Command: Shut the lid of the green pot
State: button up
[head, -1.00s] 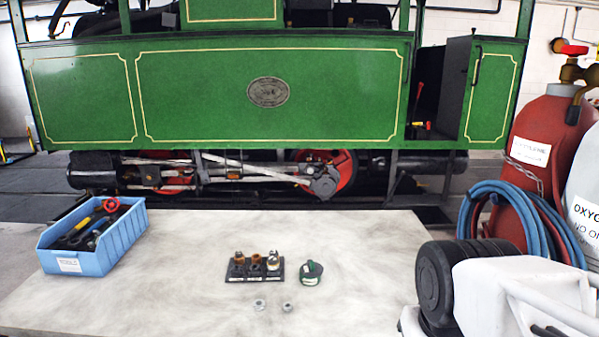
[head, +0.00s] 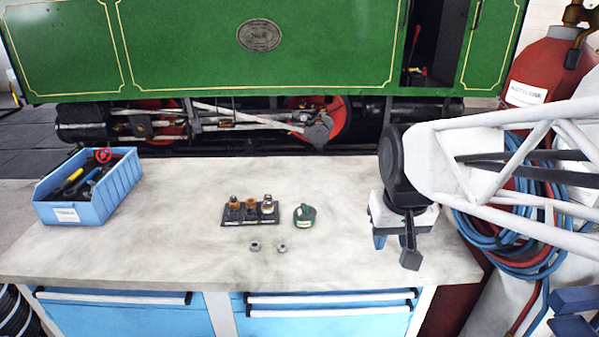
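The green pot (head: 304,216) is a small, round, dark green pot on the workbench, right of a small black rack. Something pale shows at its top, but it is too small to tell how its lid stands. My gripper (head: 394,243) hangs over the right part of the bench, to the right of the pot and clear of it. It points down, with a blue finger showing at its left. A dark part of my wrist hides some of the fingers, so their gap is unclear. I see nothing held in it.
The black rack (head: 236,223) holds several small brass and metal parts. Two small nuts (head: 255,246) lie in front of it. A blue bin (head: 98,205) of tools stands at the left. Gas cylinders (head: 545,75) and hoses are at the right. The bench (head: 170,250) is otherwise clear.

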jog(key=w+a, duration=0.2)
jog(key=w, duration=0.9)
jog(key=n+g, duration=0.2)
send_over(306, 206)
jog(key=f, duration=1.6)
jog(key=shift+s+d, duration=0.1)
jog(key=shift+s, duration=0.3)
jog(key=shift+w+f, duration=0.3)
jog(key=shift+f, duration=3.9)
grip_shut()
